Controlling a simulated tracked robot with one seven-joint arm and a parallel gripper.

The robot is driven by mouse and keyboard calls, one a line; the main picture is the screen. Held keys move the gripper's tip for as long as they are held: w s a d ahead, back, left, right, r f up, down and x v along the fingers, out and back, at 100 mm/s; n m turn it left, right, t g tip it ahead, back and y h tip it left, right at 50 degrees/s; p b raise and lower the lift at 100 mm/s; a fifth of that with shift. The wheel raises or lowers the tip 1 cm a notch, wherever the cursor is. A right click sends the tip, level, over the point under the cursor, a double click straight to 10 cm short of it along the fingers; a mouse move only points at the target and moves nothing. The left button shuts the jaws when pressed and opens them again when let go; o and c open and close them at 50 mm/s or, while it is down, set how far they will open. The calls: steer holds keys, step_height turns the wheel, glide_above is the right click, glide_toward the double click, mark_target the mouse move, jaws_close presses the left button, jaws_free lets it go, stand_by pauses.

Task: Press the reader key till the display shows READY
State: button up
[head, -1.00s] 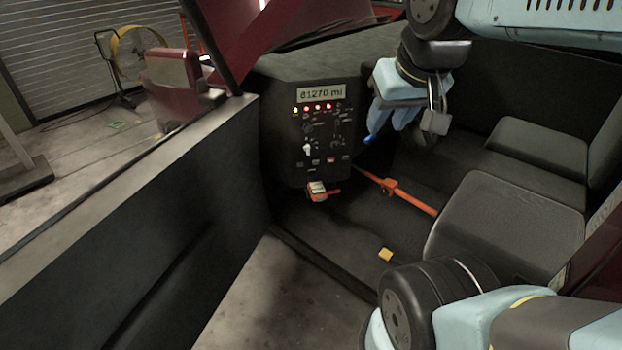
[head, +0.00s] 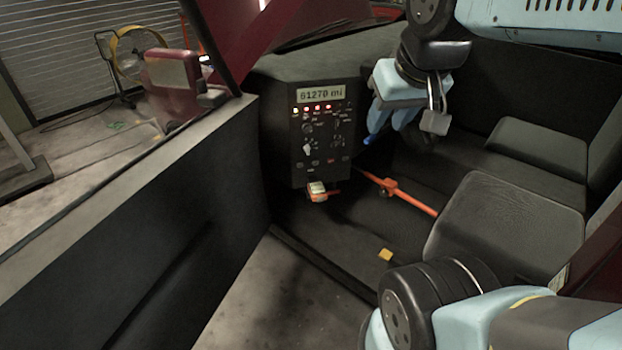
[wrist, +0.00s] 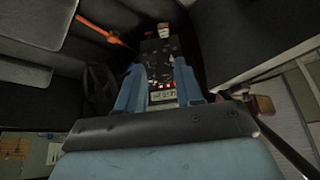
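A black dash panel (head: 322,150) has a lit display (head: 321,95) at its top, showing a mileage figure ending in "mi", not READY. Several small red lights sit under it, then knobs and switches. A small orange and pale device (head: 317,191), perhaps the reader, sits at the panel's lower edge; its key is too small to make out. My gripper (head: 375,135) is right of the panel in the head view, apart from the device. In the wrist view my gripper (wrist: 160,66) has its blue fingers apart and empty, with the panel (wrist: 158,52) seen upside down between and beyond them.
An orange bar (head: 400,194) slopes across the dark footwell. A yellow piece (head: 385,255) lies on the floor edge. Dark seats (head: 510,235) stand at right, and an open black door (head: 130,225) fills the left. A yellow fan (head: 137,50) stands far behind.

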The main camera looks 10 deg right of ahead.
stand_by(0.4)
jaws_close()
stand_by(1.5)
